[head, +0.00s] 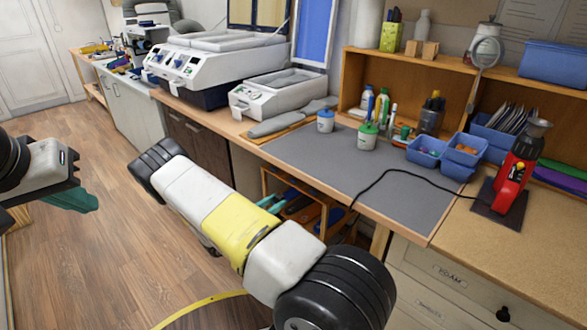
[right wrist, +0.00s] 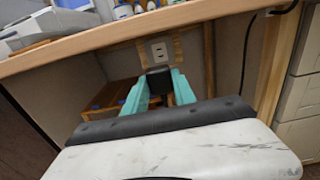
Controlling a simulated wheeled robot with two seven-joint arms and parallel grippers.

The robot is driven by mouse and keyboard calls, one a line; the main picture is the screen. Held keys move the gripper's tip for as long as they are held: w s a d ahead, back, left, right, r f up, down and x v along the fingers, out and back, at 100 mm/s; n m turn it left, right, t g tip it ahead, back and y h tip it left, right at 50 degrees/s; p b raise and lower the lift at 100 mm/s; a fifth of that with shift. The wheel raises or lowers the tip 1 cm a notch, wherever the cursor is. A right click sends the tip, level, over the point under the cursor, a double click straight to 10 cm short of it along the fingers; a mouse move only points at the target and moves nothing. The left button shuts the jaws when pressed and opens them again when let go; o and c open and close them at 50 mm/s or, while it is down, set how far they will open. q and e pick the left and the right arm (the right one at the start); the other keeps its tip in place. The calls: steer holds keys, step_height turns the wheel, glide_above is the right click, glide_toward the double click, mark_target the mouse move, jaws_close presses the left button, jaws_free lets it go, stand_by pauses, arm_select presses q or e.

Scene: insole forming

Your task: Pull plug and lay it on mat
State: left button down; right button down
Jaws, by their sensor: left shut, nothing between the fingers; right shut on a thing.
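The black plug (right wrist: 158,80) is in the right wrist view, between the teal fingers of my right gripper (right wrist: 158,90), which is shut on it. A wall socket (right wrist: 160,50) shows just above and behind the plug; I cannot tell whether the plug is seated in it. In the head view my right gripper (head: 272,205) is below the bench front, partly hidden by my arm. The grey mat (head: 340,165) lies on the bench top. A black cord (head: 395,172) crosses it and drops over the front edge. My left gripper (head: 75,198) is shut and empty at the left, above the floor.
A red heat tool (head: 512,180) stands on a dark pad at the bench's right. Jars (head: 367,136) and blue bins (head: 425,151) line the mat's back. The bench edge (right wrist: 120,38) overhangs the socket. A wooden rack (head: 300,205) is beneath the bench. The mat's middle is clear.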

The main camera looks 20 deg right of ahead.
step_height(320, 180, up, 19)
stand_by(1.9)
steer(key=shift+f, duration=0.1)
steer(key=shift+w+d, duration=0.25)
steer(key=shift+d, duration=3.85)
steer(key=shift+w+d, duration=0.3)
steer(key=shift+d, duration=3.8)
steer(key=shift+w+d, duration=0.25)
steer(key=shift+d, duration=3.85)
steer(key=shift+f, duration=0.2)
steer(key=shift+f, duration=0.65)
steer(key=shift+c, duration=0.7)
jaws_free()
